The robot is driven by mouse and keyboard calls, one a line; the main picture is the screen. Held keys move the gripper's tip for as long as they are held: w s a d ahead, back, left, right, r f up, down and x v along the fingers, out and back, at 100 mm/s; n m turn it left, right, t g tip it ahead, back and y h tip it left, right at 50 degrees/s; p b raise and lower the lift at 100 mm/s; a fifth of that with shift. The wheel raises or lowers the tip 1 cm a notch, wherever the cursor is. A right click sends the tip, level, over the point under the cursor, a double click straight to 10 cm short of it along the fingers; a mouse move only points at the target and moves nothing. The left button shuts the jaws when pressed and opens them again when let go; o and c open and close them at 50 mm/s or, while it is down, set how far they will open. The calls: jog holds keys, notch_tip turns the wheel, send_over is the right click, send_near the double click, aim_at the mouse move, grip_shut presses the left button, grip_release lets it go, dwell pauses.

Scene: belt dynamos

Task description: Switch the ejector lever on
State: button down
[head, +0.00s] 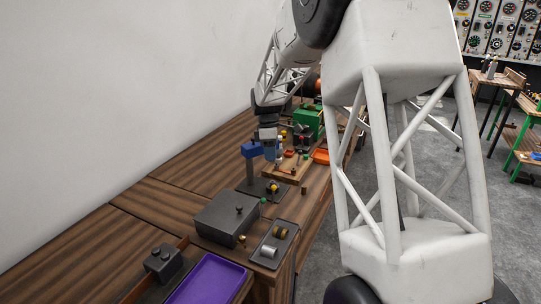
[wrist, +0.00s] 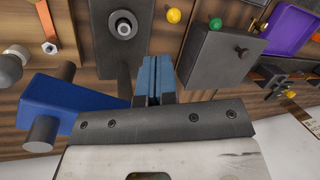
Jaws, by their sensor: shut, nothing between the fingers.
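I cannot tell for sure which part is the ejector lever. A blue block (head: 251,150) sits on a dark post over a dark base plate. In the wrist view the blue block (wrist: 85,102) has a short grey cylinder (wrist: 42,132) on it, and the base plate (wrist: 114,55) carries a round metal fitting (wrist: 123,25). My gripper (head: 269,154) is just right of the blue block in the head view. Its blue fingers (wrist: 153,76) are shut and empty, between the base plate and a dark grey box (wrist: 218,57). Whether they touch anything is unclear.
A purple tray (head: 212,283), a dark knobbed block (head: 163,263) and a grey holder (head: 265,258) lie closer still. An orange tray (head: 321,156) and green machine (head: 308,121) are beyond. A wall borders the left.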

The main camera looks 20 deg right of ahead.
aim_at(273, 195)
jog(key=shift+x, duration=4.15)
jog(key=shift+s+a+r+t+h, duration=0.15)
jog(key=shift+s+a+t+h, duration=0.25)
jog(key=shift+a, duration=0.05)
jog(key=shift+s+a+f+m+t+h, duration=0.15)
jog(key=shift+s+a+t+h, duration=0.45)
jog(key=shift+s+a, duration=0.45)
jog(key=shift+s+a+f+m+t+h, duration=0.15)
jog(key=shift+s+a+t+h, duration=0.4)
jog(key=shift+s+a, duration=0.55)
jog(key=shift+s+a+r, duration=0.1)
jog(key=shift+r, duration=0.05)
jog(key=shift+s+a+r, duration=0.2)
jog(key=shift+s+a, duration=0.15)
jog(key=shift+s, duration=0.05)
